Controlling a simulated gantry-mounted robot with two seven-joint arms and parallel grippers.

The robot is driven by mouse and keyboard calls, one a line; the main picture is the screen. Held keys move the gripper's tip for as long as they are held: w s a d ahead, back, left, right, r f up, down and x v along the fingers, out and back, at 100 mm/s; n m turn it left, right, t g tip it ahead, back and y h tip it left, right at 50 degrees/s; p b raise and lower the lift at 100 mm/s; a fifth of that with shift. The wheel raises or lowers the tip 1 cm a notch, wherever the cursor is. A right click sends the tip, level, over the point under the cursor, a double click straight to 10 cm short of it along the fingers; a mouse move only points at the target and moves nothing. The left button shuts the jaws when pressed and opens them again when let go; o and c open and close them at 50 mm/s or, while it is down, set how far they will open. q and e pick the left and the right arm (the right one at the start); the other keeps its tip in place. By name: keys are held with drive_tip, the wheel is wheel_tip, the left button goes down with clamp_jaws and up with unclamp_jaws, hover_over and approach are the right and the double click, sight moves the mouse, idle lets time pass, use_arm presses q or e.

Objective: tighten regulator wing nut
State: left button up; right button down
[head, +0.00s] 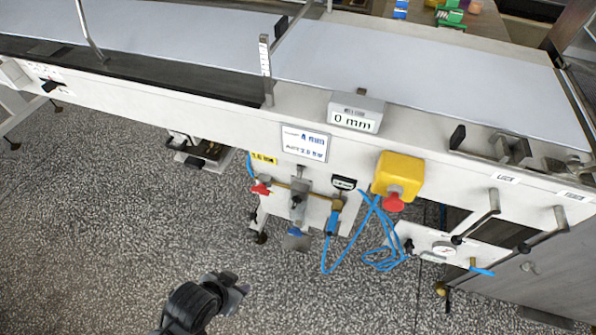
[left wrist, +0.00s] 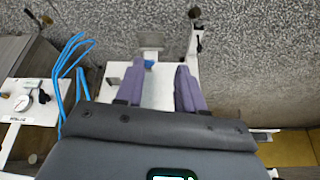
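The white regulator panel (head: 275,206) hangs under the conveyor's front rail, with a grey regulator body (head: 298,205) in its middle. A small blue part (head: 296,232), possibly the wing nut, sits at the regulator's lower end above a grey plate (head: 298,243). My left gripper (head: 241,289) is low and in front of the panel, apart from it in the head view. In the left wrist view its two purple fingers (left wrist: 158,92) are spread. The panel (left wrist: 158,85) and the blue part (left wrist: 148,64) show between and beyond them. I see nothing held. My right gripper is out of view.
A red handle (head: 262,190) and looping blue hoses (head: 378,230) flank the regulator. A yellow box with a red button (head: 397,175) is to the right. A gauge panel (head: 443,248) and lock levers (head: 482,215) stand further right. Speckled floor at lower left is clear.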

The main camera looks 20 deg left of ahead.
use_arm(q)
drive_tip(key=w+r+t, duration=0.1)
drive_tip(key=w+t, duration=0.4)
drive_tip(key=w, duration=0.2)
drive_tip(key=n+t+p, duration=0.2)
drive_tip(key=t+p, duration=0.3)
drive_tip(key=t, duration=0.3)
approach(298, 171)
drive_tip(key=shift+y, duration=0.4)
drive_tip(key=w+b, duration=0.3)
drive_tip(key=w, duration=0.5)
drive_tip(key=shift+d, duration=0.15)
drive_tip(key=shift+w, duration=0.6)
clamp_jaws()
